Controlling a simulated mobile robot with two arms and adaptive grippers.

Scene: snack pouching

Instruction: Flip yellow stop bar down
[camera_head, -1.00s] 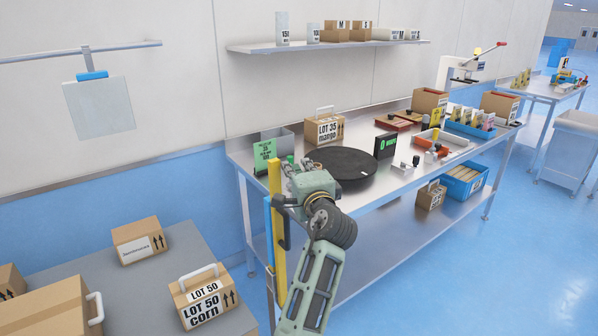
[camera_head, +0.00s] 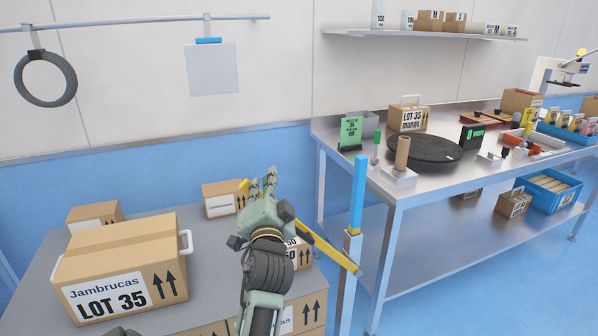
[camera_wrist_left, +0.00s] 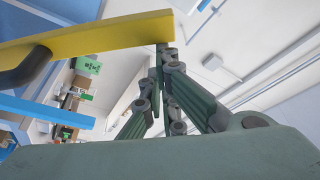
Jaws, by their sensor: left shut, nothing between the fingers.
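The yellow stop bar (camera_head: 328,246) now slopes from its post (camera_head: 353,245) leftward across the side table, partly hidden behind my left gripper. A yellow end shows just left of the fingers. My left gripper (camera_head: 262,180) is shut and empty beside the bar. In the left wrist view the yellow bar (camera_wrist_left: 95,40) crosses the upper left, its end close to the fingertips (camera_wrist_left: 163,52); I cannot tell whether they touch. A blue upright (camera_head: 358,193) tops the post. My right gripper is not in view.
A grey side table (camera_head: 150,226) carries the large Jambrucas LOT 35 carton (camera_head: 125,270) and several smaller boxes close to my left arm. The steel workbench (camera_head: 400,185) stands to the right with a black turntable (camera_head: 425,149). Blue floor at lower right is clear.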

